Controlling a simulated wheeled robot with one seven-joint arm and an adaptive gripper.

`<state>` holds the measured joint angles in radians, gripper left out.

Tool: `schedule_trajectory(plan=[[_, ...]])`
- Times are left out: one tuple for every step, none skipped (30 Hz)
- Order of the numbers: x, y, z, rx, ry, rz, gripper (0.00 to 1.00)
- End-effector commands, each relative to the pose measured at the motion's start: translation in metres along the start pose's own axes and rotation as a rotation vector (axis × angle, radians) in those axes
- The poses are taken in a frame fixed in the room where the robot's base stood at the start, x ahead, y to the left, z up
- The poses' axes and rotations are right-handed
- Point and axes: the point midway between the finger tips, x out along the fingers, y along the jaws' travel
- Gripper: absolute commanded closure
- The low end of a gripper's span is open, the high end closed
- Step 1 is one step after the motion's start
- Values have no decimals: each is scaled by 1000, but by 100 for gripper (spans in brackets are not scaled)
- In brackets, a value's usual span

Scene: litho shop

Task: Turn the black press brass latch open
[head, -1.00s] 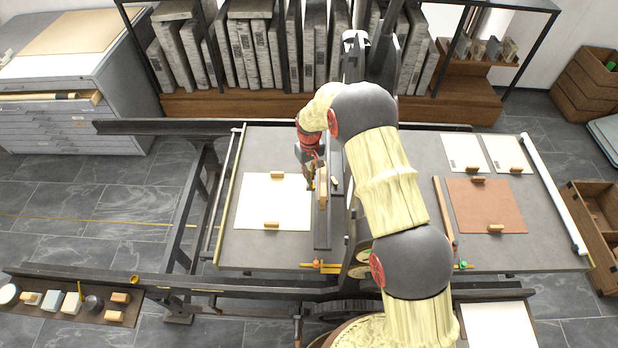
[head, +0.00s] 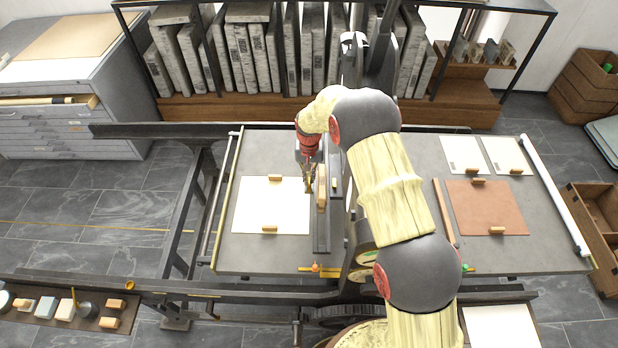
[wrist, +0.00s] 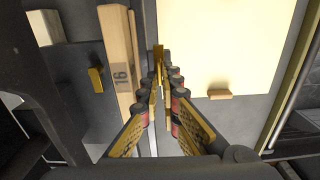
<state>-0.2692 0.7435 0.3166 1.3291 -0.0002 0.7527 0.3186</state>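The black press shows in the head view as a dark frame around a grey bed (head: 265,232), with a dark bar (head: 321,235) running across it. The brass latch (wrist: 158,56) is a thin upright piece at the bar's edge in the wrist view. My gripper (head: 308,190) is low over the bar's left edge. In the wrist view its fingertips (wrist: 162,78) are drawn close together, with the latch between them. The fingers partly hide the latch's lower part, and its contact with the pads is hard to see.
A wooden block marked 16 (wrist: 120,62) lies just left of the fingers, with a small brass piece (wrist: 97,78) beyond it. A cream sheet (head: 268,205) with wooden blocks lies left of the bar. A brown sheet (head: 487,207) and white roller (head: 553,195) are at right.

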Motion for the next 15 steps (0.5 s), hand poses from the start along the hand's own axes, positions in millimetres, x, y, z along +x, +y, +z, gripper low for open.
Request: schedule_trajectory(plan=[[-2,0,-2,2,4,-1,100],[-2,0,-2,2,4,-1,100],[-2,0,-2,2,4,-1,100],[-2,0,-2,2,4,-1,100],[-2,0,-2,2,4,-2,100],[-2,0,-2,2,4,-2,100],[-2,0,-2,2,4,-2,100],[-2,0,-2,1,4,-2,100],[-2,0,-2,1,4,-2,100],[-2,0,-2,1,4,-2,95],[-2,0,-2,1,4,-2,93],[-2,0,-2,1,4,-1,91],[-1,0,-2,1,4,-1,89],[-1,0,-1,1,3,-1,87],[-1,0,-1,1,3,-1,85]])
